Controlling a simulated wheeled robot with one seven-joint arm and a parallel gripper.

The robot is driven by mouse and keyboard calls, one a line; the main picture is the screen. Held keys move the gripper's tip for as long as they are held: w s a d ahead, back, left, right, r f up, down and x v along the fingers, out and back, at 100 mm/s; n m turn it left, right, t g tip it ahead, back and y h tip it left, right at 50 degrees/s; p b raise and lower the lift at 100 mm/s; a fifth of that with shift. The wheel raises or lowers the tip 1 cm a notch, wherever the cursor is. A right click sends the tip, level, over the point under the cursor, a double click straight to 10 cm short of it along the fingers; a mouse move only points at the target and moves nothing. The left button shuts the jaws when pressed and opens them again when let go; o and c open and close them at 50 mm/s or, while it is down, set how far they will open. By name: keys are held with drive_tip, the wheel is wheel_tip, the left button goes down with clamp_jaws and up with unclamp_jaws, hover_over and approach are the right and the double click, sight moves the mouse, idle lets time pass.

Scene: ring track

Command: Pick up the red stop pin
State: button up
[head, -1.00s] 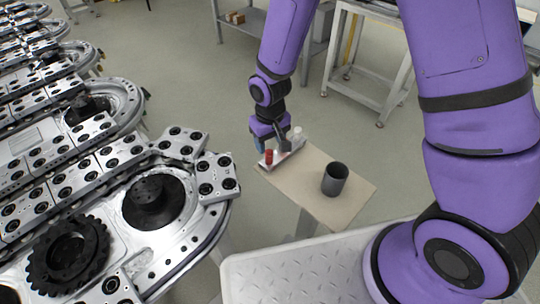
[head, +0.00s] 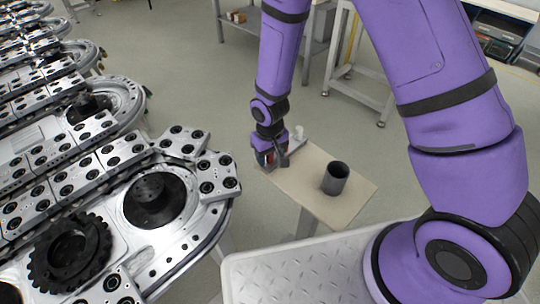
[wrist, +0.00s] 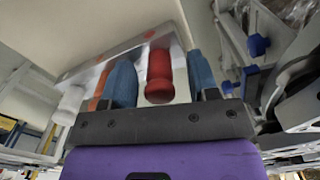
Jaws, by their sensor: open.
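The red stop pin (wrist: 159,78) lies between the two blue fingers of my open gripper (wrist: 162,82) in the wrist view, with a visible gap on at least the right side. It sits at a pale rack (wrist: 100,62) that also holds an orange pin (wrist: 100,88) and a white pin (wrist: 70,103). In the head view my gripper (head: 268,158) is at the left end of the small table (head: 310,195). There the red pin is mostly hidden by my gripper, and the white pin (head: 299,132) shows behind it.
A dark grey cup (head: 335,178) stands on the small table, right of my gripper. The metal ring track (head: 190,235) with black rollers fills the left side, close to the table. Bare floor lies behind the table.

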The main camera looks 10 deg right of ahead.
drive_tip(key=c, duration=1)
drive_tip(key=shift+r, duration=0.2)
